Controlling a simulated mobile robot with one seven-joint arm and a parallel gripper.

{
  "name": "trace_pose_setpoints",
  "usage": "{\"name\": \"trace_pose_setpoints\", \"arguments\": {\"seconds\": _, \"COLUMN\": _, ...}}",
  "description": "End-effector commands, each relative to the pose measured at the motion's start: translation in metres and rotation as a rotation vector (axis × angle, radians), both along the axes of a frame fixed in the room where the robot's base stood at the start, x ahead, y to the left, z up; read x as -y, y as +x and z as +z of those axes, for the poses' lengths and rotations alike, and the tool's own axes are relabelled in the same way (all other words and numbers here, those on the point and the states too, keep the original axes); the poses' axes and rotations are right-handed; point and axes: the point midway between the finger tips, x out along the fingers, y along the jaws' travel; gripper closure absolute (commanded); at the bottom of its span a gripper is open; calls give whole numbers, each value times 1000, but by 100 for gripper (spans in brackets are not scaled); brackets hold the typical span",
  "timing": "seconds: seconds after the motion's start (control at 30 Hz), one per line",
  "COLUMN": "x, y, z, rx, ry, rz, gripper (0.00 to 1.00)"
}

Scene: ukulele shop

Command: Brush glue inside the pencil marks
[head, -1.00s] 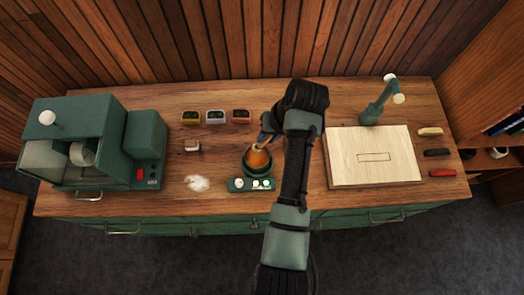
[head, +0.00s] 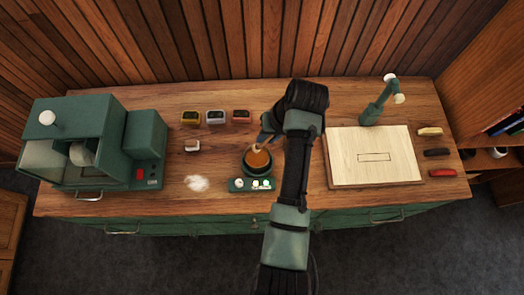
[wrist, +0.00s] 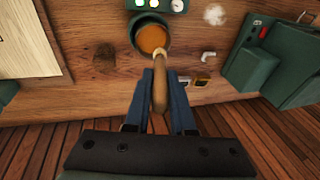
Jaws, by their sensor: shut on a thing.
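A pale wooden board (head: 350,174) lies on the right of the bench, with a pencilled rectangle (head: 374,157) near its middle; the board's edge also shows in the wrist view (wrist: 22,55). A round green pot (head: 256,173) of amber glue (head: 258,159) stands mid-bench; the pot is at the top of the wrist view (wrist: 137,44). My gripper (head: 267,139) is at the pot's back edge, left of the board. In the wrist view my gripper (wrist: 160,78) is shut on the wooden brush handle (wrist: 160,97). The brush points into the pot; its bristles cannot be made out.
A control strip (head: 238,184) fronts the pot. A green machine (head: 95,140) fills the far left. A green lamp (head: 375,110) stands behind the board, with three coloured blocks (head: 437,152) to its right.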

Motion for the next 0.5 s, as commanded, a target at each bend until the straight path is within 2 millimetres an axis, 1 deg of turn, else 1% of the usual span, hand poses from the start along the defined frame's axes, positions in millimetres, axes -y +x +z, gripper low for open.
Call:
{"name": "trace_pose_setpoints", "arguments": {"seconds": 0.27, "x": 0, "y": 0, "z": 3, "rx": 1, "ry": 0, "rz": 0, "gripper": 100}}
{"name": "trace_pose_setpoints", "arguments": {"seconds": 0.5, "x": 0, "y": 1, "z": 25, "rx": 2, "ry": 0, "rz": 1, "gripper": 100}}
